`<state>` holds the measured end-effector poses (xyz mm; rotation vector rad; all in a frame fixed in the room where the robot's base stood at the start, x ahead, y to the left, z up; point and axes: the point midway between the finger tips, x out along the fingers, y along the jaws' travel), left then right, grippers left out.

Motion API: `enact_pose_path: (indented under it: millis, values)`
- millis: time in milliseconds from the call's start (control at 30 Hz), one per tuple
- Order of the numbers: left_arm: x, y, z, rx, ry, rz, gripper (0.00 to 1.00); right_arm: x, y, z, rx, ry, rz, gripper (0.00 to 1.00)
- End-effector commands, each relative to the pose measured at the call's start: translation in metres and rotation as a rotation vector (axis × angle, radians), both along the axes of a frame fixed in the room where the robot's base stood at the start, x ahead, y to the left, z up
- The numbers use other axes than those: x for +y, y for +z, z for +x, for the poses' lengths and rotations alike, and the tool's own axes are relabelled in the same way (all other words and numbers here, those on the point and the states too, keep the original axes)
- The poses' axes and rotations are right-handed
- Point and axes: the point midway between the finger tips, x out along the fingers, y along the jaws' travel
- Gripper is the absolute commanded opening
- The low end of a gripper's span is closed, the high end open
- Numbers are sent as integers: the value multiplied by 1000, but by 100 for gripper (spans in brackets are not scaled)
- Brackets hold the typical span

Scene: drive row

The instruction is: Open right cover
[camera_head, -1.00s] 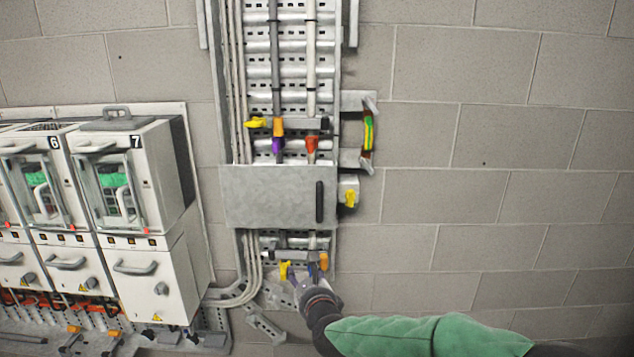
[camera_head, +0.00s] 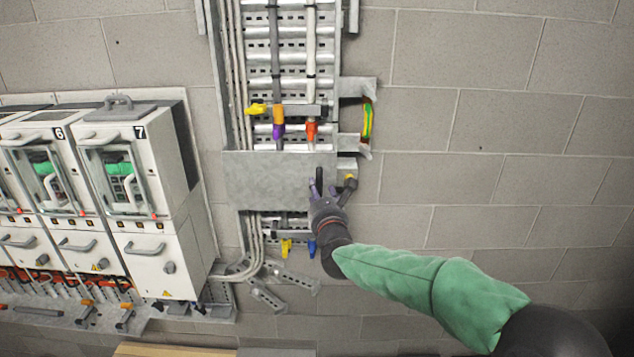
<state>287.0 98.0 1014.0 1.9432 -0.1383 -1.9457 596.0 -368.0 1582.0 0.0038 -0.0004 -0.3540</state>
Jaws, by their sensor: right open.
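The right cover is a flat grey metal plate (camera_head: 262,181) across the vertical cable tray, and it looks shut. Its dark upright handle (camera_head: 319,180) is near the plate's right edge. I cannot tell whether a finger touches the handle. My right arm, in a green sleeve, comes in from the lower right. My left gripper is not in view.
White cabinets numbered 6 (camera_head: 40,195) and 7 (camera_head: 135,200) stand on the left. Cables with coloured clamps (camera_head: 278,115) run above the plate. A bracket with a green-yellow strap (camera_head: 367,122) sticks out to the right. The brick wall further right is clear.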

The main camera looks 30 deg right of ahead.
Motion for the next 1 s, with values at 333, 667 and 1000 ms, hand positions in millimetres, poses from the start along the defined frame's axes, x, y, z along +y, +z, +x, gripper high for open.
enact_pose_path:
  millis: [333, 667, 1000]
  values:
    - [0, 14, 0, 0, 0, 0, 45, -12, 1, 33, 0, 0, 0, 51]
    - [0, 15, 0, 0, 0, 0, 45, -13, -1, 37, 0, 1, -1, 51]
    - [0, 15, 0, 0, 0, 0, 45, -13, 0, 36, 0, 0, -1, 0]
